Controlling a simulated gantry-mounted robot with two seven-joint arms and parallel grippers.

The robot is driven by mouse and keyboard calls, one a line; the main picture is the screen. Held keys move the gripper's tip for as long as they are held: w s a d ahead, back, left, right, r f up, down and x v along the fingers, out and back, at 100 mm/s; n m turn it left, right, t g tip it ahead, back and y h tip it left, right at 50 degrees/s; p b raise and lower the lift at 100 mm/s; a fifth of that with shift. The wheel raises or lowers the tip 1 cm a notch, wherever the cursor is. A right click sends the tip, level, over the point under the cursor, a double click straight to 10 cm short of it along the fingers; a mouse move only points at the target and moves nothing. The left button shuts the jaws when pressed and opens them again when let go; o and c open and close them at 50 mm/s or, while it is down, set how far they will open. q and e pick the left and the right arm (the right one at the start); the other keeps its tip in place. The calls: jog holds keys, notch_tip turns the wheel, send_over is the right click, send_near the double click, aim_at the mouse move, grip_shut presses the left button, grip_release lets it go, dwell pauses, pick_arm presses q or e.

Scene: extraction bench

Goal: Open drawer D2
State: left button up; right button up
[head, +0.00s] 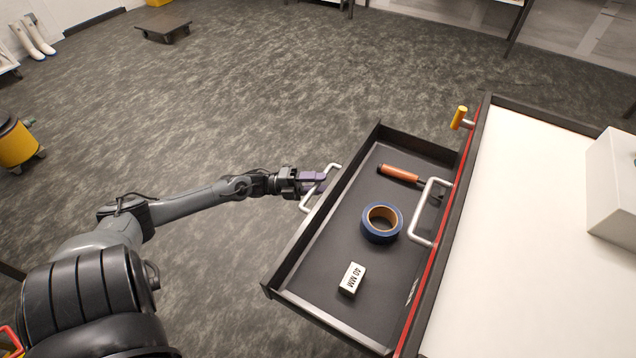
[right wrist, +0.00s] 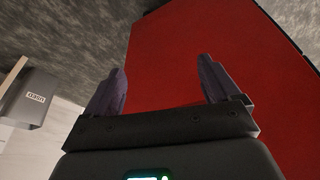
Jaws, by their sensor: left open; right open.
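A dark drawer (head: 308,245) stands pulled well out from the red-fronted cabinet (head: 462,170) in the head view. No D2 label is readable, so I cannot tell its number. My left gripper (head: 319,182) is open at the drawer's pale bar handle (head: 333,168), its purple fingers overlapping the bar. I cannot tell whether they touch it. My right gripper (right wrist: 162,88) is open and empty in front of a red surface (right wrist: 190,50) in the right wrist view.
The drawer holds an orange-handled tool (head: 399,174), a blue tape roll (head: 381,223) and a block marked 40 MM (head: 352,279). Another bar handle (head: 428,213) and a yellow-gripped handle (head: 459,117) project from the cabinet. A grey labelled box (right wrist: 36,98) shows in the right wrist view.

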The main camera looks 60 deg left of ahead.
pick_arm(q)
jog(key=p+v, duration=0.2)
jog(key=v, duration=0.8)
jog(key=shift+s+a, duration=0.15)
jog(key=shift+s, duration=0.05)
